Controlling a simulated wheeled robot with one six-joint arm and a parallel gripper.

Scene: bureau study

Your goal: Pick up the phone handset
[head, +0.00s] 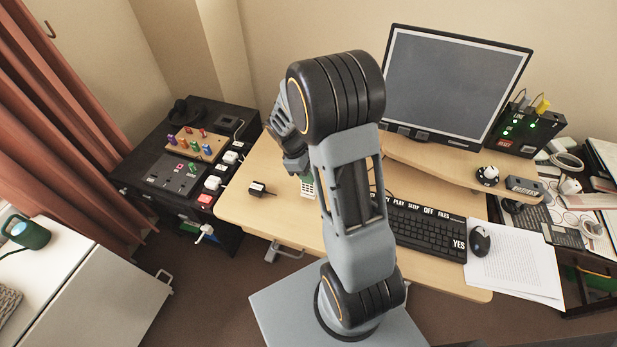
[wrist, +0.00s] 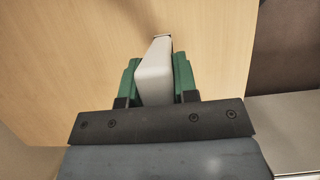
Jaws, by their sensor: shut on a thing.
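The phone handset appears to be the pale, narrow slab (wrist: 155,78) between the green-padded fingers of my gripper (wrist: 156,66) in the wrist view. My gripper is shut on it, with one finger along each long side. In the head view my gripper (head: 305,177) is over the desk's left part, partly hidden behind my arm. Below the fingers a small white face with a key-like grid (head: 307,188) shows. I cannot tell whether the handset touches the desk.
A monitor (head: 455,85) stands on a raised shelf (head: 440,160). A black cabinet with controls (head: 150,165) stands left. The desk's front left is clear.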

